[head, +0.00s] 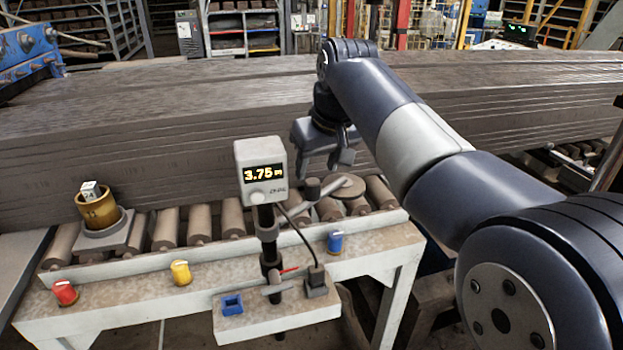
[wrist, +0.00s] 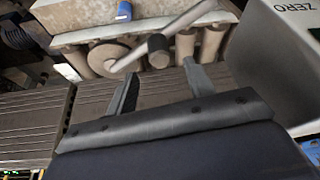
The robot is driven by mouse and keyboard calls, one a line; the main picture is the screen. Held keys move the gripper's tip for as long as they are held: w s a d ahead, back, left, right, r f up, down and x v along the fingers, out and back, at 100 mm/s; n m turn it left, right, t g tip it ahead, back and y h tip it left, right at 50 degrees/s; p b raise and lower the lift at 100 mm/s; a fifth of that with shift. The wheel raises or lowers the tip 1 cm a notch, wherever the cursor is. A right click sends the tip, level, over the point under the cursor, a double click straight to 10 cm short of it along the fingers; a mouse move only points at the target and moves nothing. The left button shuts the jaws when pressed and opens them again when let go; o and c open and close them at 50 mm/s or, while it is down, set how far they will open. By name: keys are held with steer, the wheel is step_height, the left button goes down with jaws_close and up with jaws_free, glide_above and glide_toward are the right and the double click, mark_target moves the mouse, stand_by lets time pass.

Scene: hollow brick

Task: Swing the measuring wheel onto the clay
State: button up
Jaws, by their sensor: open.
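The measuring wheel (head: 350,187) is a flat brown disc on a pale arm, over the rollers in front of the clay (head: 130,150). It also shows in the wrist view (wrist: 107,58), beside the clay's edge (wrist: 40,125); I cannot tell whether they touch. A dark knob (head: 313,188) stands on the wheel's arm; it shows in the wrist view too (wrist: 158,50). My gripper (head: 328,160) is open and empty, just above and behind the knob. In the wrist view its fingertips (wrist: 160,72) are spread to either side below the knob.
A grey display box (head: 261,172) reading 3.75 m stands on a post left of the knob. Red (head: 65,292), yellow (head: 181,272) and blue (head: 335,241) knobs sit along the bench front. A brass cup (head: 97,208) stands at left on the rollers.

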mark_target(313, 181)
steer(key=x, duration=0.6)
steer(key=shift+f, duration=0.1)
jaws_close()
stand_by(0.4)
